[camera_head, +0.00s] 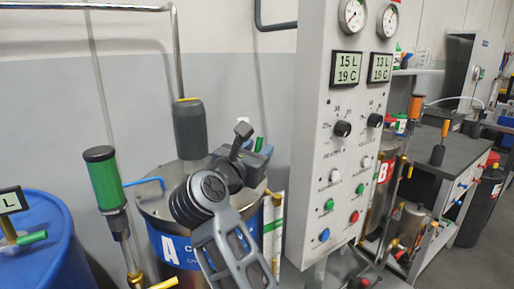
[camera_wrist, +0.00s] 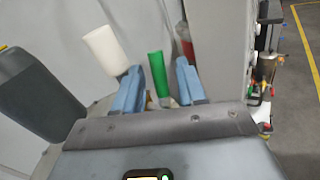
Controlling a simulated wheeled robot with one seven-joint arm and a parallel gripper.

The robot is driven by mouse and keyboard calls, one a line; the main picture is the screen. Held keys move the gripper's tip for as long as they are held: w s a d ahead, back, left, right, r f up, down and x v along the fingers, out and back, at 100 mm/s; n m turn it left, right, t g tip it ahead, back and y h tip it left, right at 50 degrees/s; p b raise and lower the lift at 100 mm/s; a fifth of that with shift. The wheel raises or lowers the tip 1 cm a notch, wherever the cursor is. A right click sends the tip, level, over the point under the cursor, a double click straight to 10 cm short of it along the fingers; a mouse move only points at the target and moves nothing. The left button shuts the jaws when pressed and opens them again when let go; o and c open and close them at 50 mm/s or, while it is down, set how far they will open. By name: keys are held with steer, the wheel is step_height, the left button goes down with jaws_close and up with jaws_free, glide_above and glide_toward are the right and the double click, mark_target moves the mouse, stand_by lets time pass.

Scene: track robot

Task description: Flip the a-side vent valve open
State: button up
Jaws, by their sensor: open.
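The a-side tank (camera_head: 160,215) is a steel drum with a blue band marked "A", partly hidden behind my arm. My gripper (camera_head: 260,154) is over its right rim, jaws open. In the wrist view, a green lever (camera_wrist: 157,76), probably the vent valve handle, stands upright and slightly tilted in the gap between the two blue fingers of my gripper (camera_wrist: 160,84). In the head view only a small green tip (camera_head: 258,144) shows beside the fingers. The valve body is hidden, and I cannot tell whether a finger touches the lever.
A grey control panel (camera_head: 312,160) with gauges and knobs stands close right of my gripper. A dark grey cylinder (camera_head: 190,130) on a pipe rises from the tank. A white cylinder (camera_wrist: 104,50) is left of the fingers. A blue drum (camera_head: 40,250) stands far left.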

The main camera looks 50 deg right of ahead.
steer(key=shift+d, duration=0.2)
jaws_close()
steer(key=b, duration=0.1)
steer(key=n+h+b, duration=0.1)
steer(key=shift+w+a+f+b, duration=0.1)
steer(key=shift+a+f+b, duration=0.2)
steer(key=shift+w+a+r+n+t+h+b, duration=0.1)
steer(key=shift+a+r+n+t+h+b, duration=0.2)
steer(key=shift+n+t+h+b, duration=0.45)
jaws_free()
steer(key=shift+m, duration=0.25)
steer(key=shift+r, duration=0.15)
